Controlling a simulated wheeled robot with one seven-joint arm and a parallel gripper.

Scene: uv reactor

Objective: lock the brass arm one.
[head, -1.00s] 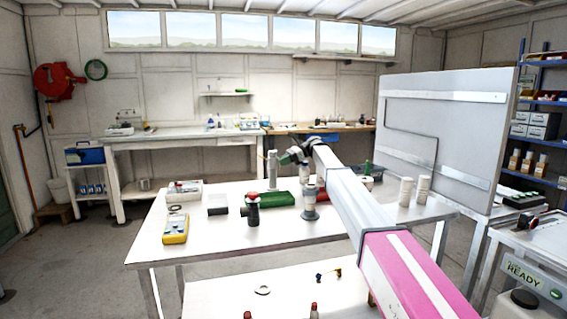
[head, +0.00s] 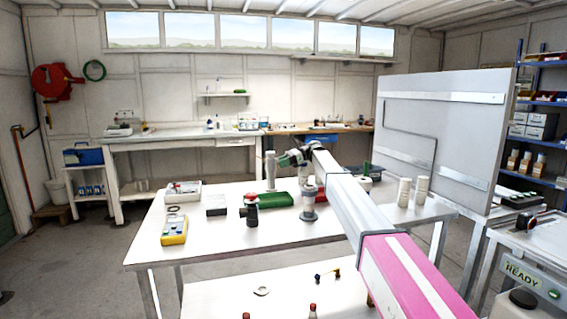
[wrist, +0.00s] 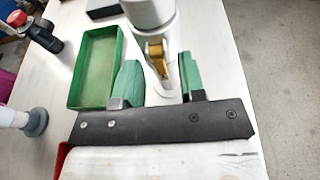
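A brass arm (wrist: 155,56) sticks out from a pale upright cylinder (wrist: 148,12) in the wrist view. My gripper (wrist: 158,66) is open, with one green finger to the left of the brass arm and one to the right. Gaps show on both sides, so the fingers do not appear to touch it. In the head view my gripper (head: 290,158) is beside a grey upright cylinder (head: 270,172) at the back of the table. The brass arm cannot be made out there.
A green tray (wrist: 97,66) lies close to the left of my gripper. A dark valve-like fitting (head: 251,212) and a flanged grey post (head: 309,204) stand nearby. A yellow meter (head: 174,231) lies on the front left of the table (head: 220,255). Two white cylinders stand at the right.

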